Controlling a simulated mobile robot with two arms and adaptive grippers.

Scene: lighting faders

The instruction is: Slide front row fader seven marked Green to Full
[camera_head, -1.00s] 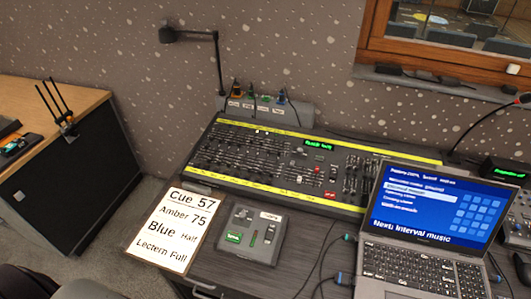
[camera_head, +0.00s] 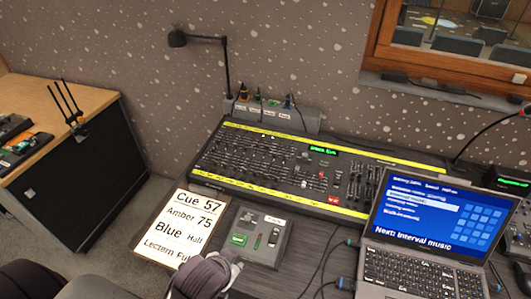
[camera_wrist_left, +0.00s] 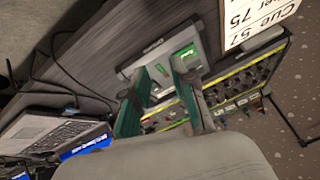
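The lighting desk (camera_head: 205,178) is a black console with yellow label strips and rows of small faders (camera_head: 262,158). The labels and numbers are too small to read, so I cannot pick out the Green fader or its level. My left gripper shows in the left wrist view (camera_wrist_left: 162,72) with its two fingers apart and nothing visible between them. In the head view my left arm comes in at the bottom, in front of the desk and apart from it; its fingertips are not clear there. The desk also shows in the left wrist view (camera_wrist_left: 245,78). My right gripper is not in view.
A small grey box (camera_head: 271,240) with a green label sits in front of the desk. A cue sheet (camera_head: 183,228) lies left of it. An open laptop (camera_head: 425,215) stands at the right. A gooseneck lamp (camera_head: 226,65) rises behind, and cables run beside the laptop.

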